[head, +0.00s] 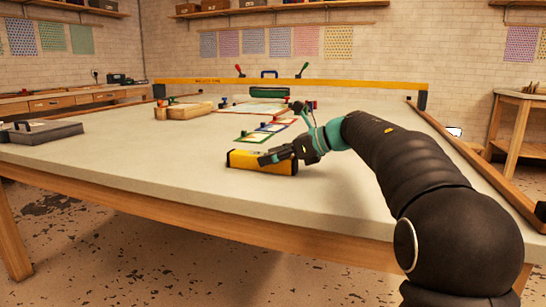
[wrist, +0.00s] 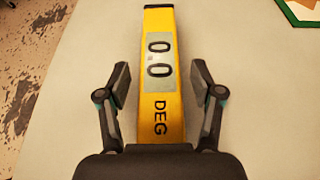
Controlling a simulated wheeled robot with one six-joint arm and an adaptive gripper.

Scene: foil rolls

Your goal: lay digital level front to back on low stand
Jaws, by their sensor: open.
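The digital level (head: 260,161) is a yellow bar with a black end, lying on the near part of the pale table. In the wrist view the level (wrist: 160,20) runs up the picture, with a grey display reading 0.0 and the letters DEG. My gripper (head: 280,154) is at the level. In the wrist view my gripper (wrist: 160,88) is open, one finger on each side of the level, with a gap visible on both sides. I cannot tell for sure which thing is the low stand; a low wooden block (head: 183,111) sits farther back on the left.
Several small framed cards (head: 262,132) lie behind the level. A dark green object (head: 269,92) stands at the back, before a yellow bar (head: 330,84) along the far edge. A grey case (head: 42,131) sits at the left. The front left tabletop (head: 150,150) is clear.

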